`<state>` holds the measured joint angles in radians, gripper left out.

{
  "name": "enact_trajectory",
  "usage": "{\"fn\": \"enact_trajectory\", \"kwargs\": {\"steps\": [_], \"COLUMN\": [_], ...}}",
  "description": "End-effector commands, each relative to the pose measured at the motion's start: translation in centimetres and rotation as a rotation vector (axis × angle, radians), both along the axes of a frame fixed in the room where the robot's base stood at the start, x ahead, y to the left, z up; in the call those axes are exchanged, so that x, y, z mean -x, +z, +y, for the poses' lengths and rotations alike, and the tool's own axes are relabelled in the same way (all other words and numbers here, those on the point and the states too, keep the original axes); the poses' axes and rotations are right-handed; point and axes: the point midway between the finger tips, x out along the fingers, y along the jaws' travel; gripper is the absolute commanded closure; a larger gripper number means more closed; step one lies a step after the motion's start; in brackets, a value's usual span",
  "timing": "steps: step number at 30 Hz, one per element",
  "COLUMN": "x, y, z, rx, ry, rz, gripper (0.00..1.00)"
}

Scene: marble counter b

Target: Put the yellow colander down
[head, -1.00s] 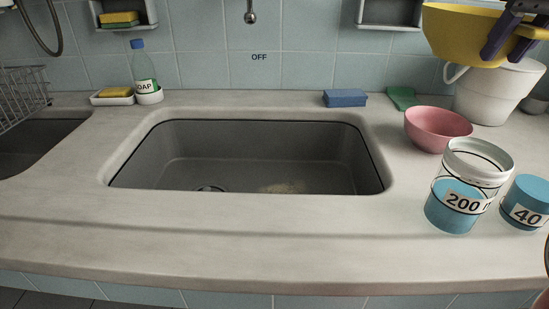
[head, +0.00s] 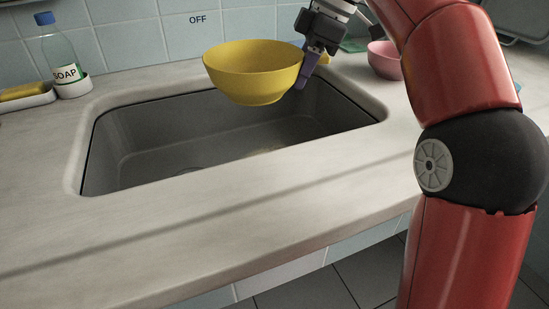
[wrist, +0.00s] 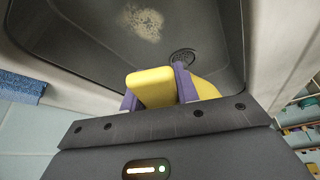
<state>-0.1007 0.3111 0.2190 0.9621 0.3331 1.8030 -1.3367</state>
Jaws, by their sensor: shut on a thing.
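The yellow colander (head: 252,72) looks like a round bowl and is upright in the head view, held in the air over the sink (head: 130,140). My gripper (head: 308,68), with purple fingers, is shut on its right side. In the wrist view, a yellow part of the colander (wrist: 152,88) sits between the fingers of my gripper (wrist: 158,92), with more yellow behind the right finger. Most of the colander is hidden there by the gripper body.
The sink below shows a drain (wrist: 183,57) and a pale stain (wrist: 142,22). A soap bottle (head: 62,58) and a sponge in a dish (head: 22,92) stand at the left. A pink bowl (head: 384,60) is right of the sink. The front counter (head: 180,225) is clear.

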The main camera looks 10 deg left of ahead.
Motion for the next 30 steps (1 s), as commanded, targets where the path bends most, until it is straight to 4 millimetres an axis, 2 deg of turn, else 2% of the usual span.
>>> {"fn": "enact_trajectory", "kwargs": {"steps": [1,3,13,30], "x": [0.1,0.1,0.1,0.0], "y": [-1.6,-3.5,-11.9,-18.4], "z": [0.0,-0.1,-0.1,-0.1], "rx": [0.001,0.002,0.002,0.001], "ry": [-0.001,-0.001,-0.003,-0.004], "rz": [0.002,0.002,0.002,0.0], "gripper": [1.0,1.0,1.0,1.0]}}
